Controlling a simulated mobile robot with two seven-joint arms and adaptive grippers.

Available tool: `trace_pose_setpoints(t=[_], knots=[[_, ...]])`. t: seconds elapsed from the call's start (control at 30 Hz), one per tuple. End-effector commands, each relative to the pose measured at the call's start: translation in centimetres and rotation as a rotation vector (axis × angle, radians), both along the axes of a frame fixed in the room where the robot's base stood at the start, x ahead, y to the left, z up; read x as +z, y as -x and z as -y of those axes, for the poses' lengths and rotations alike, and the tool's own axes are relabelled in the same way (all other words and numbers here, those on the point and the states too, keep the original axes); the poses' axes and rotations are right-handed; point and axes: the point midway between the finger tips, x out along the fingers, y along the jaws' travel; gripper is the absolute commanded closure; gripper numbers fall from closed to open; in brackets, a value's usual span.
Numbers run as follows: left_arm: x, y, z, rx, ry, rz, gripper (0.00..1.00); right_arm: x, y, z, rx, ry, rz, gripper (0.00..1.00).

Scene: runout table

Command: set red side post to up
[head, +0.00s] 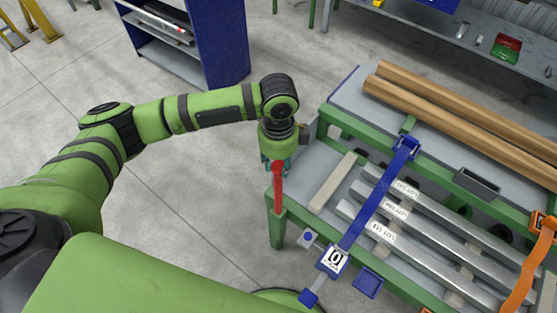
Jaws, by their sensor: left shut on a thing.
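The red side post (278,189) stands upright at the left front corner of the green-framed runout table (277,231). My left gripper (277,165) is over the top of the post and shut on it, pointing down. Its fingers partly hide the post's upper end. My right gripper does not show.
Silver bars (412,232) with paper labels lie on the table under a blue strap (377,204); an orange strap (531,262) crosses at the right. Brown tubes (455,112) lie along the back. A blue cabinet (226,42) stands behind my arm. The floor left of the table is clear.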

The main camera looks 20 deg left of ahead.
Motion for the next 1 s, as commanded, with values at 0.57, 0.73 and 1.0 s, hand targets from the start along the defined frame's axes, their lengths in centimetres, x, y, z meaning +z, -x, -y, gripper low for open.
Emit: trace_pose_setpoints(t=[0.57, 0.73, 1.0], knots=[[0.0, 0.0, -0.1, 0.0, -0.002, 0.0, 0.4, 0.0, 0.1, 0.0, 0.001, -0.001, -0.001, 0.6], [0.1, 0.0, 0.0, 0.0, -0.001, 0.0, 0.4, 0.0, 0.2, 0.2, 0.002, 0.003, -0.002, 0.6], [3.7, -0.1, 0.0, -0.002, 0.002, 0.006, 0.4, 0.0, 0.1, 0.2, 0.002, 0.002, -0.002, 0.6]])
